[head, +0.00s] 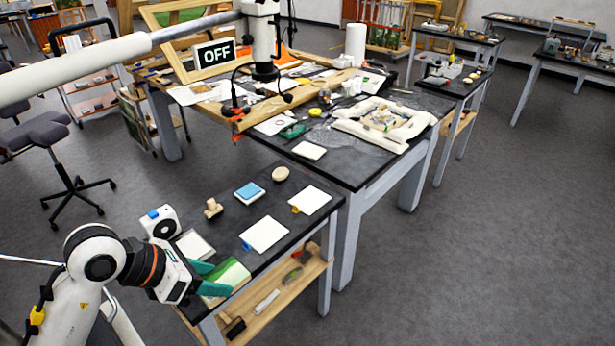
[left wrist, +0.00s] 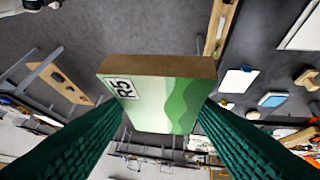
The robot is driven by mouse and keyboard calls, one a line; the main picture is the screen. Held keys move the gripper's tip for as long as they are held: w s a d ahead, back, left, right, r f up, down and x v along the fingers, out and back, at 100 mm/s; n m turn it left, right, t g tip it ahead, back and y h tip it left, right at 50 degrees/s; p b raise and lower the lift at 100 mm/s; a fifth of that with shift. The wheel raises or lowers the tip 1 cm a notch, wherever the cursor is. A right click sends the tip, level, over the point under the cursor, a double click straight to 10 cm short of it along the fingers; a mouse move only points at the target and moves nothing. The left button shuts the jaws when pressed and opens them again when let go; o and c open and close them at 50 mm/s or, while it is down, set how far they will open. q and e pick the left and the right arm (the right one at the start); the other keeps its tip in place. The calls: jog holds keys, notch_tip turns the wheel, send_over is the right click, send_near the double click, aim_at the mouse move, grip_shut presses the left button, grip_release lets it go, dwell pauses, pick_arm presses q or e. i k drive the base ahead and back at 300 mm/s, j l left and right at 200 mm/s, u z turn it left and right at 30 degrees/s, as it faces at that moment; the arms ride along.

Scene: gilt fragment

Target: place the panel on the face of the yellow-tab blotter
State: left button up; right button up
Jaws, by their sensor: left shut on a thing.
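The panel (head: 232,272) is a thick board with green and cream waves. My left gripper (head: 208,279), with green fingers, is shut on it over the near end of the dark table. In the left wrist view the panel (left wrist: 152,100) sits between both fingers, showing a brown edge and an "R5" label. The yellow-tab blotter (head: 313,199) is a white square lying flat at the table's right side, its yellow tab at its left corner. Its face is bare. The panel is apart from it. My right gripper is not in view.
A blue-tab blotter (head: 265,233) lies between the panel and the yellow-tab one. Another white square (head: 194,246) lies by my gripper. A blue-topped block (head: 250,191), a wooden knob (head: 213,208) and a round beige piece (head: 280,174) stand behind. A wooden shelf (head: 285,283) is below.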

aim_at(309, 199)
jog(key=i+l+u, duration=0.15)
jog(key=i+l, duration=0.15)
jog(key=i+l+u, duration=0.15)
jog(key=i+l, duration=0.15)
jog(key=l, duration=0.25)
jog(key=i+l+u, duration=0.15)
jog(key=i+l, duration=0.15)
jog(key=l, duration=0.15)
